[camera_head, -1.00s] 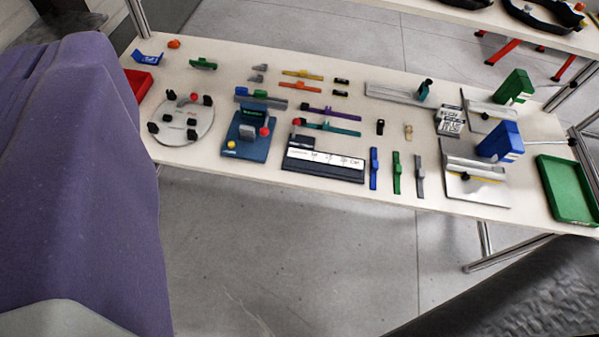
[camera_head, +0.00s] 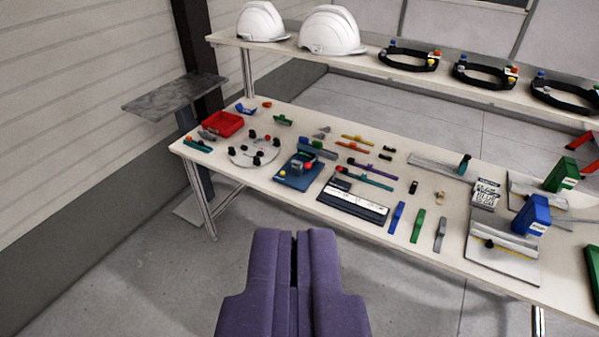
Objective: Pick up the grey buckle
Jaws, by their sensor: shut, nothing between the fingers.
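My gripper (camera_head: 294,240) is purple and stands upright at the bottom middle of the view. Its two fingers are shut with only a thin dark slit between them, and they hold nothing. It is in front of the workbench's near edge, apart from everything on it. A small grey piece (camera_head: 322,132), which looks like the grey buckle, lies near the bench's middle back, left of an orange strip. Another grey piece (camera_head: 207,134) lies by the red tray. Both are too small to tell their exact shape. A long grey strip (camera_head: 440,235) lies at the front right.
The white workbench (camera_head: 265,190) holds a red tray (camera_head: 222,123), a round disc fixture (camera_head: 254,150), a blue fixture (camera_head: 298,173) and a black-and-white block (camera_head: 352,203). A shelf behind carries white helmets (camera_head: 333,32) and black headbands (camera_head: 484,73). The floor in front is clear.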

